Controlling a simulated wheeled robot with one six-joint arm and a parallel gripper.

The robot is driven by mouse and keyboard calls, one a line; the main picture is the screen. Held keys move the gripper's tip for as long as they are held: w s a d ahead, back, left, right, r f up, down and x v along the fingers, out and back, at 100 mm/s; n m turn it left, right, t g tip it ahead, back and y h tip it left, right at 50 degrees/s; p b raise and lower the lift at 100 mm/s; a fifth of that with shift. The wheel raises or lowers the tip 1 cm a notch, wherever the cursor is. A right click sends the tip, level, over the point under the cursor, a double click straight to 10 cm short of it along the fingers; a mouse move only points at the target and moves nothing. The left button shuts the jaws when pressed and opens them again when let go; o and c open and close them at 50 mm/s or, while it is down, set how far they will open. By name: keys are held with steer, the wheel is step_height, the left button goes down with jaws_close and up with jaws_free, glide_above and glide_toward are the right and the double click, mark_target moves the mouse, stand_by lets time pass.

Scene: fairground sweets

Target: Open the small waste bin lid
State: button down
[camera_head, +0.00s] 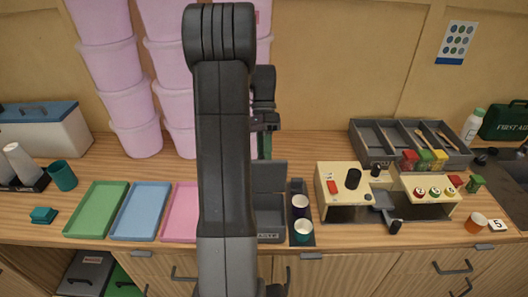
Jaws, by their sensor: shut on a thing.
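The small waste bin (270,226) is a grey box with a WASTE label, standing near the counter's front edge and partly hidden by my arm. Its grey lid (271,177) stands upright at the back of the bin, so the bin is open at the top. My gripper (265,150) is directly above the lid's top edge, behind my forearm. A narrow dark green strip shows between the wrist and the lid. The jaws are shut on the lid, though the contact is largely hidden by my arm.
A dark holder with two cups (301,232) stands close right of the bin. A cream machine (335,176) is further right. A pink tray (181,211) lies left, partly behind my arm. Tall stacks of pink tubs (128,98) stand at the back left.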

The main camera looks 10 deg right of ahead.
step_height(320, 180, down, 2)
steer(key=shift+s+a+f, duration=0.1)
steer(key=shift+a+f, duration=0.05)
steer(key=c, duration=1.2)
jaws_free()
steer(key=shift+o, duration=1.3)
steer(key=shift+w, duration=0.2)
steer(key=shift+d, duration=0.25)
steer(key=shift+c, duration=0.9)
steer(key=shift+w+r, duration=0.1)
steer(key=shift+r, duration=0.15)
